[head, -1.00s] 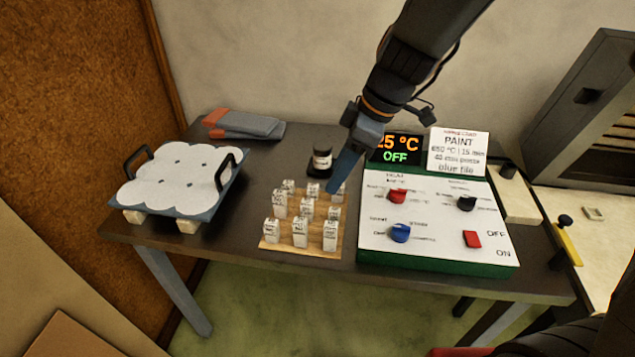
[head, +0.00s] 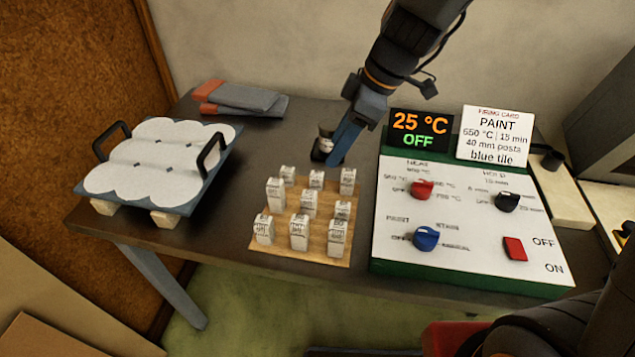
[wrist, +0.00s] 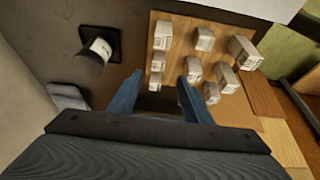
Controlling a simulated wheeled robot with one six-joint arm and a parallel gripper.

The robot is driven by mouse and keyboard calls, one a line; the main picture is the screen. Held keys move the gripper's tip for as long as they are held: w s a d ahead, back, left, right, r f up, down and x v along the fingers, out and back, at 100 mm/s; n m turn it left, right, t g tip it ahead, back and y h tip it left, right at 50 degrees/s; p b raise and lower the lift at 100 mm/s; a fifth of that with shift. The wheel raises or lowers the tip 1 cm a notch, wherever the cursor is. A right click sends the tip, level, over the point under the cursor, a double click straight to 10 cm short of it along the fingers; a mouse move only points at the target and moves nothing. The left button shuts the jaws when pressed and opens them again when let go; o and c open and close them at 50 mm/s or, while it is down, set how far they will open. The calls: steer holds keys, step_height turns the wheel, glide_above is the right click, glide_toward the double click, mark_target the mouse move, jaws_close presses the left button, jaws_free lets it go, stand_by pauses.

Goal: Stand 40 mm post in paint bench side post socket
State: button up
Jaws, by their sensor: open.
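Several pale labelled posts of differing heights stand upright on a wooden board (head: 285,252) on the dark table. One stands at the back right (head: 347,181) and another at the front middle (head: 299,232); the labels are too small to read, so I cannot tell which are 40 mm. My gripper (head: 334,162) is open and empty, above the table behind the board. In the wrist view its blue fingers (wrist: 158,80) point toward a column of posts, with a post (wrist: 155,82) showing between them. I cannot make out the paint bench side post socket.
A dark jar (head: 325,146) stands close behind the board, partly hidden by my gripper. A control panel (head: 460,215) with a "PAINT" card is at right. A blue tray (head: 150,165) with white discs is at left. Grey-and-orange gloves (head: 240,98) lie at the back.

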mark_target(318, 175)
steer(key=x, duration=0.4)
steer(key=shift+w+d+f+b, duration=0.25)
steer(key=shift+w+f+b, duration=0.05)
steer(key=shift+w+b, duration=0.1)
steer(key=x, duration=0.1)
steer(key=p+x, duration=0.1)
steer(key=x, duration=0.2)
steer(key=shift+s+a, duration=0.25)
steer(key=shift+a, duration=0.25)
steer(key=shift+w+a+f+p, duration=0.1)
steer(key=shift+f+p, duration=0.2)
steer(key=shift+f, duration=0.1)
jaws_close()
